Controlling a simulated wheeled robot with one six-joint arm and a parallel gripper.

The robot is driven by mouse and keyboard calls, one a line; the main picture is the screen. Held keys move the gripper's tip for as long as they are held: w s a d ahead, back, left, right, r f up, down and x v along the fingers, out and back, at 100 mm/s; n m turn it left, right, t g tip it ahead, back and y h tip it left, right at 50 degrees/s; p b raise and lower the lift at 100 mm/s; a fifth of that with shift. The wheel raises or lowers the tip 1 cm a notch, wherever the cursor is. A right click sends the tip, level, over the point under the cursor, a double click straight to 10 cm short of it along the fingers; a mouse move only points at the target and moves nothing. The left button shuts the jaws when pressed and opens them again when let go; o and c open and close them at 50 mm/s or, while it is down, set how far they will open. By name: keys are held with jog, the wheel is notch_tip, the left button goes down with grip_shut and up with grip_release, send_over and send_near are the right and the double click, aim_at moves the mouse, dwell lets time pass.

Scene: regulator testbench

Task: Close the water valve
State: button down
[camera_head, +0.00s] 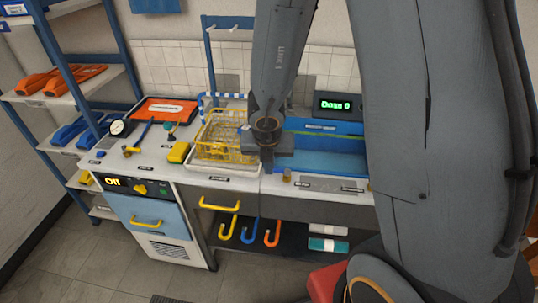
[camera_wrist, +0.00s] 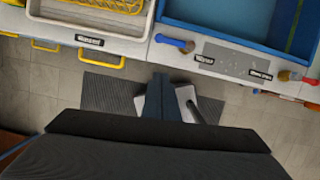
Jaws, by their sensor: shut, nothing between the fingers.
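My gripper (camera_head: 268,163) hangs in front of the blue basin, near the bench's front edge and right of the yellow rack. It is shut and empty. In the wrist view, its dark narrow fingers (camera_wrist: 160,97) appear below the bench edge in the picture.
The blue basin (camera_head: 318,160) is at the right. The yellow wire rack (camera_head: 228,137) stands in a white tray. A gauge (camera_head: 118,127) and an orange board (camera_head: 165,110) are at left. A red-and-yellow fitting (camera_wrist: 290,76) is farther right. Drawer handles (camera_head: 148,222) stick out below.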

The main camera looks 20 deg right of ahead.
jog(key=shift+v, duration=1.65)
